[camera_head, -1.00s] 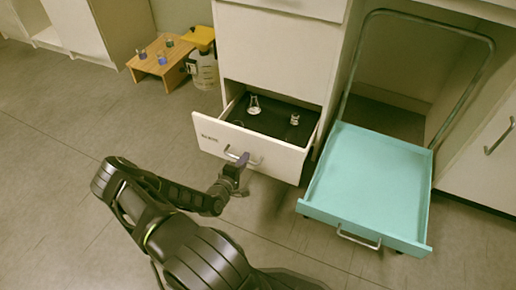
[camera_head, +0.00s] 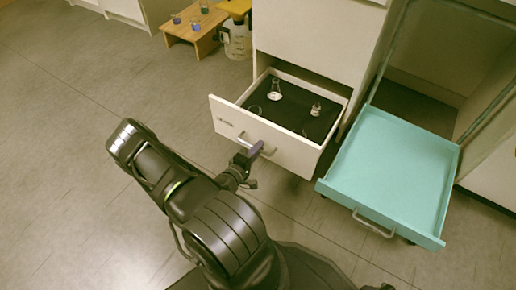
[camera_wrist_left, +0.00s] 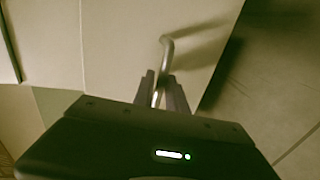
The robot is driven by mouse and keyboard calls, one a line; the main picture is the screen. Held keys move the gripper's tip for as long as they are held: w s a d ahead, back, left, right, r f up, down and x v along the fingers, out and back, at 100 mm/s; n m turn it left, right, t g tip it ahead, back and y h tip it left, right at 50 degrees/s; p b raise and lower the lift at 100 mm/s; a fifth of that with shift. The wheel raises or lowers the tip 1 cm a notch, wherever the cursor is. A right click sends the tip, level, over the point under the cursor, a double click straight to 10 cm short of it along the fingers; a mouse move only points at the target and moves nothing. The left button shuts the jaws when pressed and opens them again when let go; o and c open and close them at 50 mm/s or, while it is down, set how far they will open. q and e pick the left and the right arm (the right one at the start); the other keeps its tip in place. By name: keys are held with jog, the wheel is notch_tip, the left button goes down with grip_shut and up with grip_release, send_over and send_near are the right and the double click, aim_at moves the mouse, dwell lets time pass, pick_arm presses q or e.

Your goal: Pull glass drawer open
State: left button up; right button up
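The white glass drawer (camera_head: 285,150) is pulled out from the cabinet in the head view, with clear glass flasks (camera_head: 274,90) and small glassware (camera_head: 315,109) on its dark floor. My left gripper (camera_head: 254,151) is at the metal handle on the drawer's front. In the left wrist view the gripper's two fingers (camera_wrist_left: 167,92) stand on either side of the handle bar (camera_wrist_left: 165,58) and appear closed around it. Part of the handle is hidden by the fingers in the head view. My right gripper is not in view.
A small wooden stand (camera_head: 203,36) with coloured flasks and a yellow-topped bottle (camera_head: 238,40) are at the back left. The floor on the left is clear.

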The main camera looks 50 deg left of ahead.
pick_arm(q)
jog(key=shift+o, duration=1.3)
jog(key=p+v, duration=0.2)
jog(key=v, duration=0.5)
jog(key=shift+s+d, duration=0.15)
jog(key=shift+s, duration=0.2)
